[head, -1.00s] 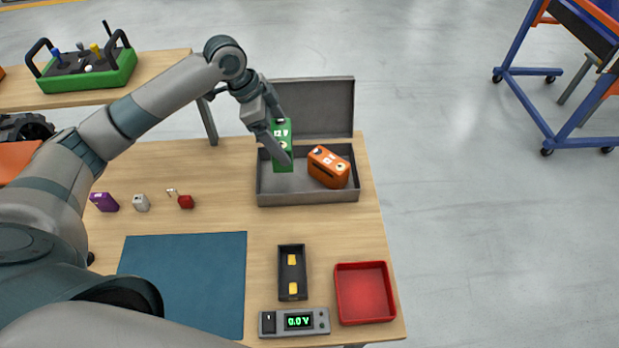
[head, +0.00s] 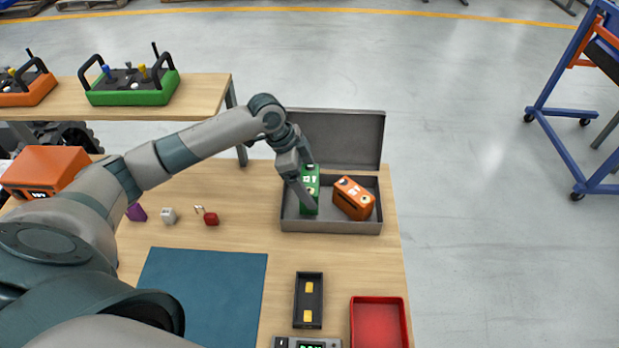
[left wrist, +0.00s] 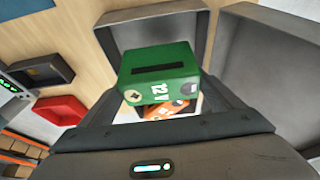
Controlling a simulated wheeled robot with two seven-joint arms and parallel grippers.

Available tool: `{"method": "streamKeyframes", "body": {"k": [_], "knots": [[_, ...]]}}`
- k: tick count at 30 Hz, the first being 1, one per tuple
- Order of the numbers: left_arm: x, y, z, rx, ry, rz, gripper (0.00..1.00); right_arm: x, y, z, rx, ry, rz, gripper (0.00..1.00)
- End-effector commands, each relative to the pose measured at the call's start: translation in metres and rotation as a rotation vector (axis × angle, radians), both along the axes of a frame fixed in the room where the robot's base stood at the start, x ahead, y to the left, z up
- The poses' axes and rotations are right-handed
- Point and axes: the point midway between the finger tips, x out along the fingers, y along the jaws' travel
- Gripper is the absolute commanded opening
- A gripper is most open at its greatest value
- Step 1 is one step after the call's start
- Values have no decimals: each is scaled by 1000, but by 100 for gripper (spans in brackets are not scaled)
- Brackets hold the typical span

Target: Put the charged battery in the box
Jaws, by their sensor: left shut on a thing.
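A green battery (head: 311,197) marked 12V is between the fingers of my left gripper (head: 309,190), which is shut on it. The battery is inside the outline of the open grey box (head: 330,227), at its left side; I cannot tell whether it touches the floor. An orange battery (head: 353,199) lies in the right part of the box, apart from the green one. In the left wrist view the green battery (left wrist: 160,72) fills the middle, with the orange battery (left wrist: 165,108) partly hidden behind it. My right gripper is not in view.
The box lid (head: 335,140) stands open at the back. Nearer are a black tray (head: 308,318) with yellow contacts, a red tray (head: 379,301), a partly cut-off meter (head: 290,343) and a blue mat (head: 205,295). Small items, including a red one (head: 211,219), lie left of the box.

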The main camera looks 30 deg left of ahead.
Motion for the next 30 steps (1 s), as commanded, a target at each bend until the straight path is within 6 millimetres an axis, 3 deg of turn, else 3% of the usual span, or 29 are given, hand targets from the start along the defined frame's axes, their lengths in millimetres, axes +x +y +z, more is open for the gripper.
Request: {"method": "streamKeyframes", "body": {"k": [7,18,30], "knots": [[1,-1,-2,-3,-4,0,23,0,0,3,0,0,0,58],[1,0,-33,-2,-5,1,23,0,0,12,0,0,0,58],[1,0,-36,-1,-5,0,23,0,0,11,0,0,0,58]]}}
